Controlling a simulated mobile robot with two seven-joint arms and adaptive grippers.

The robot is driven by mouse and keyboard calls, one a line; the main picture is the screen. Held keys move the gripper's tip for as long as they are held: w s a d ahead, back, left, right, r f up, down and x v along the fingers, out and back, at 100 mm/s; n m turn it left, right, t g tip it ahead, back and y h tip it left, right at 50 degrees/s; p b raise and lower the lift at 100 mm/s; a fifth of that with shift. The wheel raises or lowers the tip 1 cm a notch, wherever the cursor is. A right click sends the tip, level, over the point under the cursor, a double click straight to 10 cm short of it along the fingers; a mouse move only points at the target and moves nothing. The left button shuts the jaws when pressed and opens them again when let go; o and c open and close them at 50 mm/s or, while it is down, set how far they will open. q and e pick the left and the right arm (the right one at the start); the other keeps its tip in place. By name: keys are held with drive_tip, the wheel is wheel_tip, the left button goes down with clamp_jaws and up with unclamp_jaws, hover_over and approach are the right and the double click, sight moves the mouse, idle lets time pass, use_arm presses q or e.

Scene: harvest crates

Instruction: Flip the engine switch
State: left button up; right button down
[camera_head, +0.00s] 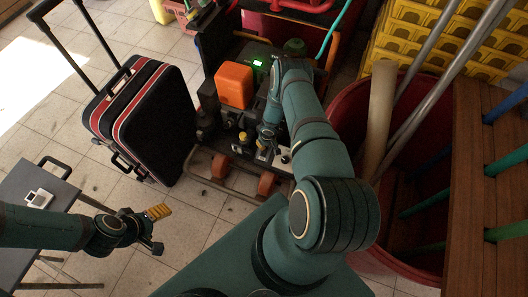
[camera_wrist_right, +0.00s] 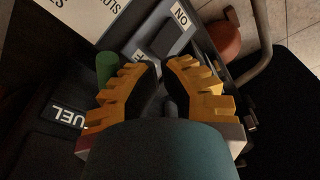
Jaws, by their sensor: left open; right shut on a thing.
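The engine switch (camera_wrist_right: 168,43) is a dark block on a grey panel, between a white ON label (camera_wrist_right: 181,15) and a partly covered label. It belongs to the dark generator (camera_head: 262,62), which has a lit green display. My right gripper (camera_wrist_right: 161,68) has its yellow fingertips at the near edge of the switch, around something dark; the exact contact is hidden. In the head view my right gripper (camera_head: 266,143) is low at the generator's front, small and partly hidden. My left gripper (camera_head: 150,228) is open and empty, over the floor at lower left.
A green knob (camera_wrist_right: 107,66) and a FUEL label (camera_wrist_right: 69,117) are left of my right fingers. An orange box (camera_head: 234,85) sits on the generator. A black suitcase (camera_head: 145,115) stands left. A red bin (camera_head: 350,110) stands right. A grey table (camera_head: 35,235) is by my left arm.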

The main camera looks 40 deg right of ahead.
drive_tip(key=shift+f, duration=0.2)
idle(0.6)
wheel_tip(320, 180, up, 7)
drive_tip(key=p, duration=0.5)
drive_tip(key=shift+p, duration=0.3)
idle(0.6)
